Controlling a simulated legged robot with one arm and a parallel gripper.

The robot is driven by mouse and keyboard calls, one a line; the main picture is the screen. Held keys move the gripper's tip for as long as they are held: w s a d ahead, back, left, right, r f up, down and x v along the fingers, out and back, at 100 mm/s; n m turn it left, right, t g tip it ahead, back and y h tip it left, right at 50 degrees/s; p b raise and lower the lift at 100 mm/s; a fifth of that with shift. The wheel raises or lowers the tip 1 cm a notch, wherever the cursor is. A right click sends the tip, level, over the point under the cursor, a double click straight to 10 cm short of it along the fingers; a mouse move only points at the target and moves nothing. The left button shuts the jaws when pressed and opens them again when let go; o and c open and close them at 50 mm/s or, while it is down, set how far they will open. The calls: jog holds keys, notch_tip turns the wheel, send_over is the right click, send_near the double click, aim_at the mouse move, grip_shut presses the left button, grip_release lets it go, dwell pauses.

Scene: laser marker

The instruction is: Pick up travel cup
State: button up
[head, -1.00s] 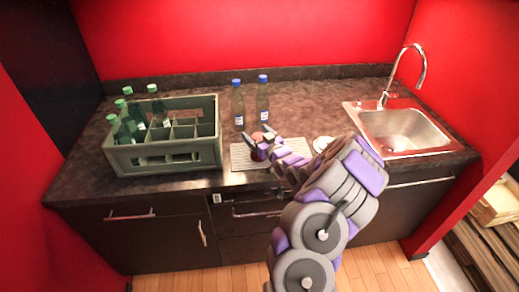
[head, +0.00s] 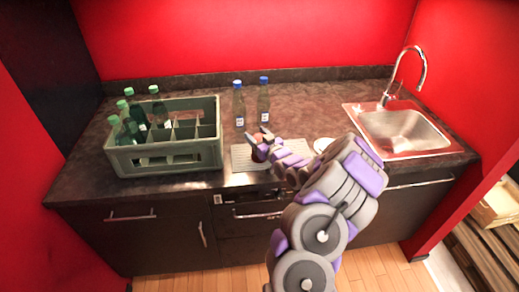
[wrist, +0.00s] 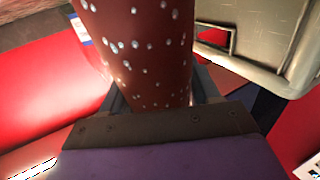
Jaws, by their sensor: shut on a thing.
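The travel cup is a reddish-brown thing with pale spots. In the wrist view the cup (wrist: 140,45) fills the upper middle, right in front of my gripper. In the head view only a small reddish part of the cup (head: 261,153) shows at my fingers. My gripper (head: 262,142) is shut on the cup above the white ribbed mat (head: 240,158). Most of the cup is hidden by my fingers in the head view. I cannot tell whether its base is clear of the mat.
A green crate (head: 165,160) with several green bottles stands on the left of the dark counter. Two bottles with blue caps (head: 238,103) (head: 263,100) stand behind my gripper. The sink (head: 402,130) is at the right.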

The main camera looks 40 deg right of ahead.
jog(key=shift+c, duration=1.2)
jog(key=shift+r, duration=0.55)
notch_tip(320, 180, up, 3)
jog(key=shift+p, duration=0.8)
jog(key=s+r+p, duration=0.1)
jog(key=s+p, duration=0.1)
jog(key=s, duration=1.4)
jog(key=shift+a, duration=0.3)
